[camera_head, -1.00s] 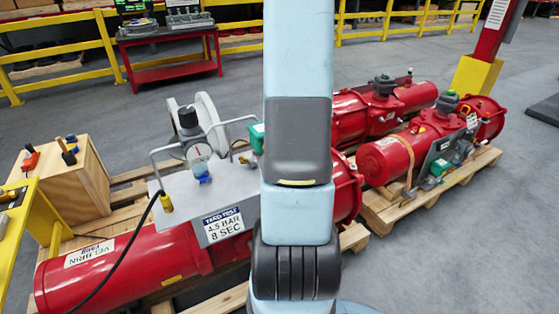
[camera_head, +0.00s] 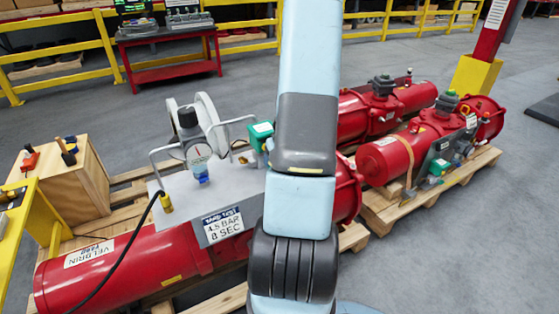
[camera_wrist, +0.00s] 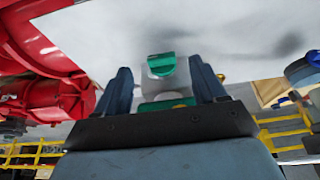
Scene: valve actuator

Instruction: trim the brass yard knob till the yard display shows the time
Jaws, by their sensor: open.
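The grey yard test panel (camera_head: 236,184) sits on a red actuator, with a "4.5 BAR 8 SEC" label. It carries a round gauge (camera_head: 199,152) under a black knob, and a green box (camera_head: 261,132) beside my arm. A brass-coloured fitting (camera_head: 166,203) holds a black cable at the panel's left. I cannot make out the brass yard knob or a display reading for certain. In the wrist view my gripper (camera_wrist: 163,80) is open, with a grey and green part (camera_wrist: 160,66) showing between its fingers; contact is unclear. A small brass-coloured spot (camera_wrist: 221,78) shows beside the right finger.
My arm blocks the middle of the head view. A wooden box (camera_head: 75,180) with tools and a yellow stand (camera_head: 36,215) are at the left. More red actuators (camera_head: 400,155) lie on pallets at the right. Open grey floor lies behind.

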